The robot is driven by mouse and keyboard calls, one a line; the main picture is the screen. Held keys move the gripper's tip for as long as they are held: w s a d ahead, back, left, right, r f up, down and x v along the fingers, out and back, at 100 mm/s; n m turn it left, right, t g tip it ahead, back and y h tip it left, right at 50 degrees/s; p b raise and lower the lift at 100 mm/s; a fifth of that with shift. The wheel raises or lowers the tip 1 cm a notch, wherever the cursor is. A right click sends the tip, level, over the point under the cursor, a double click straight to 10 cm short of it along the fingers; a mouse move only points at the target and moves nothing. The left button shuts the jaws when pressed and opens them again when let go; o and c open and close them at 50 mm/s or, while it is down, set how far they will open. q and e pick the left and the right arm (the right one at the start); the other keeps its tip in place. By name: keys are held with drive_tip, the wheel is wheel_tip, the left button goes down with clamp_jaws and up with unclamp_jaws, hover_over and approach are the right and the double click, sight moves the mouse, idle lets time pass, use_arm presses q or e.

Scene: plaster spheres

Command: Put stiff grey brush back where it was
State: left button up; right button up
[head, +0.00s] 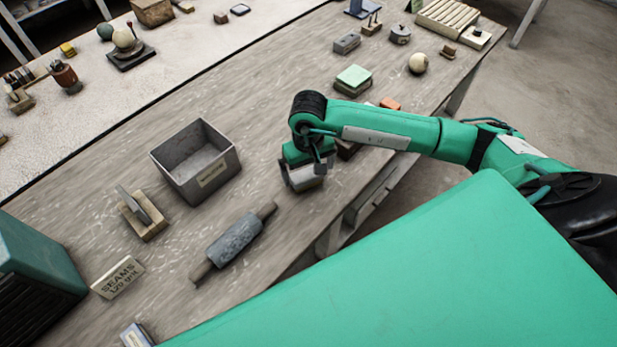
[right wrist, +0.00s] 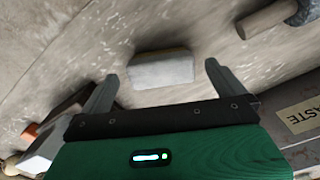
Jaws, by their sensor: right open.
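A light grey block with a thin yellowish edge (right wrist: 160,70), which looks like the stiff grey brush, lies on the bench. It lies between and just beyond the open fingers of my right gripper (right wrist: 161,76) in the right wrist view, with no finger seen closed on it. In the head view the right gripper (head: 319,166) points down over the same block (head: 300,181) and hides part of it. I cannot make out bristles. My left gripper is not in view.
A grey open bin with a label (head: 197,165) stands left of the gripper. A roller with a grey sleeve (head: 235,243) lies nearer, beside a wooden stand (head: 143,217) and a SEAMS sign (head: 118,277). A green-topped block (head: 354,76) stands beyond. Bare bench (head: 265,110) lies behind the bin.

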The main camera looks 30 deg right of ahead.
sight(308, 176)
wheel_tip(308, 176, up, 8)
drive_tip(key=b, duration=0.1)
drive_tip(key=shift+a+f, duration=0.1)
idle(0.5)
